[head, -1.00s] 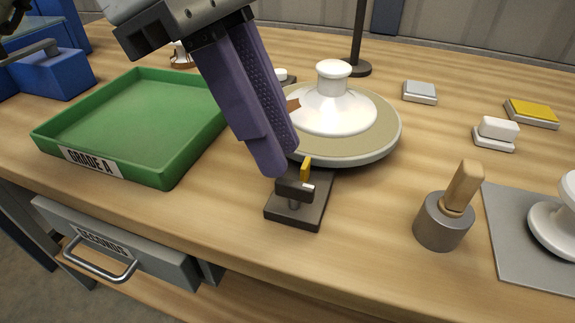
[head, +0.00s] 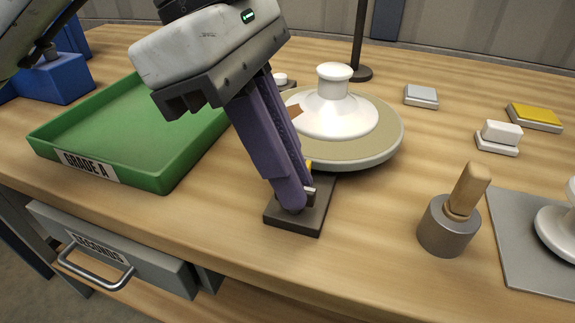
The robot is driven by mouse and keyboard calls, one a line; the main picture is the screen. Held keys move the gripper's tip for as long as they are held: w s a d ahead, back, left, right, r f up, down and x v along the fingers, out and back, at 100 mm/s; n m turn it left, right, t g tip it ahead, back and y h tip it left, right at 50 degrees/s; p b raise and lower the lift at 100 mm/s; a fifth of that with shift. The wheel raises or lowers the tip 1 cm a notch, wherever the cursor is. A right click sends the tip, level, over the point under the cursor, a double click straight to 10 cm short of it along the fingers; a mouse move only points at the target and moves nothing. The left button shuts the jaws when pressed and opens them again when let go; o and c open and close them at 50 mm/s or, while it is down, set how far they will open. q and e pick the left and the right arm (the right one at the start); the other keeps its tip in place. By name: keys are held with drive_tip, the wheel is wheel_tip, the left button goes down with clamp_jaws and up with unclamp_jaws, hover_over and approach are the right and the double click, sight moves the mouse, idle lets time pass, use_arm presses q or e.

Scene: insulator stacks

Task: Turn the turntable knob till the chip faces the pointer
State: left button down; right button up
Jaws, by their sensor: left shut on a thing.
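The turntable (head: 375,150) is a round tan disc on the table, with a white insulator (head: 336,112) standing on it. A brown chip (head: 294,111) shows on the insulator's left side, partly behind my gripper. The knob stands on a dark base plate (head: 312,218) in front of the turntable; my fingers hide most of it. The yellow pointer (head: 309,164) shows just behind the fingers, partly covered. My left gripper (head: 296,200) reaches down from the upper left, its purple fingers shut on the knob. My right gripper is not in view.
A green tray (head: 150,180) labelled GRADE A lies to the left, above a SECONDS drawer (head: 110,250). A grey pot with a wooden-handled tool (head: 446,230) stands at right, beside a grey mat (head: 520,270) with another white piece. Small blocks lie at the back right.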

use_arm(q)
drive_tip(key=shift+f+n+t+b, duration=0.1)
drive_tip(key=shift+n+t+b, duration=0.4)
drive_tip(key=shift+n, duration=0.4)
drive_tip(key=shift+s+n+b, duration=0.1)
drive_tip(key=shift+n+b, duration=0.2)
drive_tip(key=shift+n, duration=0.4)
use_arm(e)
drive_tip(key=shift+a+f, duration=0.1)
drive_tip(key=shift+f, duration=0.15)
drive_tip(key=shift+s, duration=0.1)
use_arm(q)
drive_tip(key=c, duration=2.1)
unclamp_jaws()
